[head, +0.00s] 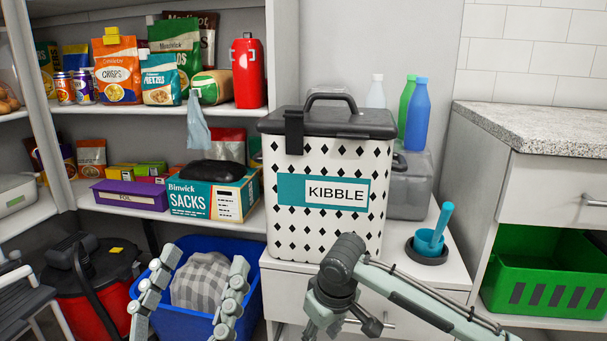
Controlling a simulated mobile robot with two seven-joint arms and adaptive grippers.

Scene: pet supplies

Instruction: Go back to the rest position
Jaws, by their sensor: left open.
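My left gripper (206,258) shows at the bottom of the head view, its two grey fingers pointing up the picture and spread wide apart. It is open, with nothing held between the fingers. The fingers overlap a blue bin (258,311) with a grey checked cloth (203,281) in it; I cannot tell how far above the bin they are. My right arm comes in from the lower right, and its gripper (340,322) shows only in part at the bottom, in front of the white drawer cabinet. Its fingertips are not clear.
A patterned kibble bin (325,227) with a dark lid stands on the white cabinet (290,288), beside a blue scoop in a cup (430,240). Stocked shelves (100,218) stand left. A red-and-black vacuum (96,292) is lower left, a green crate (545,284) right.

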